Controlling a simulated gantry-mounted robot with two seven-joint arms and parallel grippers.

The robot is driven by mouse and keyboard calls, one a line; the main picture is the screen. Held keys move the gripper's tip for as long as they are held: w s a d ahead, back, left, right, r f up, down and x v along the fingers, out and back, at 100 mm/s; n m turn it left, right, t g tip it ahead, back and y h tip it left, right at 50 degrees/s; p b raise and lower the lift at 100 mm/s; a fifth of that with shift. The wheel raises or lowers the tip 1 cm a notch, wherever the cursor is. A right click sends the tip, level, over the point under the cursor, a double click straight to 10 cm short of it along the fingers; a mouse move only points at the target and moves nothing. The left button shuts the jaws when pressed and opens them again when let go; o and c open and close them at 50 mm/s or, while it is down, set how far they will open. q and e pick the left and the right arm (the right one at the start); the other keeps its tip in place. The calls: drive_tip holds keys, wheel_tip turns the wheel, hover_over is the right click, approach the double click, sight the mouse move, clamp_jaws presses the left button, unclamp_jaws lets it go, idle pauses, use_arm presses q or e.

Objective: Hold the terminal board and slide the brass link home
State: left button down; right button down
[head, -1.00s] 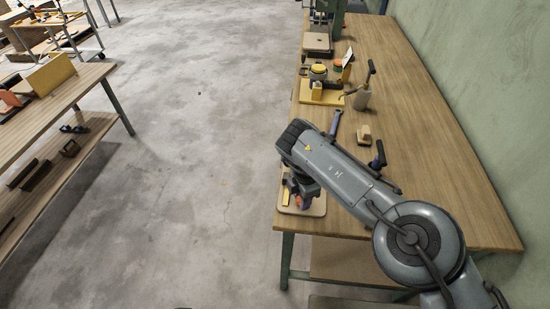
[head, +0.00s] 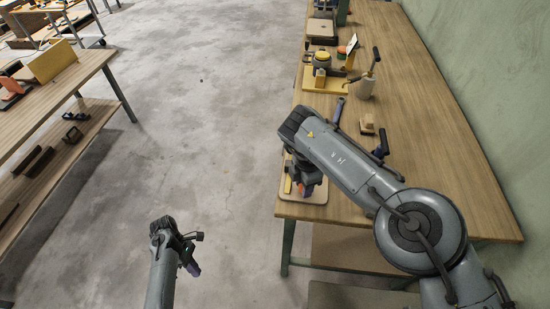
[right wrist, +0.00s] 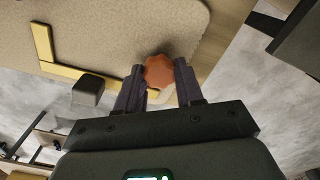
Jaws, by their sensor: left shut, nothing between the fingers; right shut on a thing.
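A tan board with rounded corners (head: 313,197) lies at the near left corner of the right workbench. It also fills the top of the right wrist view (right wrist: 120,22). A yellow L-shaped strip (right wrist: 45,50) is on it; I cannot tell whether this is the brass link. My right gripper (head: 305,188) is over the board, its fingers shut around an orange lobed knob (right wrist: 158,72). What lies under the knob is hidden. My left gripper (head: 192,264) is shut and empty over the open floor, left of the bench and apart from the board.
Farther up the bench stand a yellow-based fixture (head: 322,78) and an oil can (head: 366,86). A small wooden block (head: 367,124) and a dark-handled tool (head: 380,143) lie behind my right arm. Another workbench (head: 70,82) stands at left. Clear floor lies between.

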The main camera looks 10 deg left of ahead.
use_arm(q)
drive_tip(key=w+d+r+t+h, duration=0.1)
drive_tip(key=w+d+r+h, duration=0.1)
drive_tip(key=w+d+r, duration=0.5)
drive_tip(key=w+d+r+t+h, duration=0.1)
drive_tip(key=w+d+r+h, duration=0.15)
drive_tip(key=w+r, duration=0.8)
drive_tip(key=w+d+r+m+t, duration=0.1)
drive_tip(key=w+d+r, duration=0.1)
drive_tip(key=w+r, duration=0.55)
drive_tip(key=w+d+r+m+t, duration=0.15)
drive_tip(key=w+r, duration=0.35)
drive_tip(key=r, duration=0.5)
drive_tip(key=d+r+x, duration=0.2)
drive_tip(key=x, duration=1)
drive_tip(key=shift+s, duration=0.1)
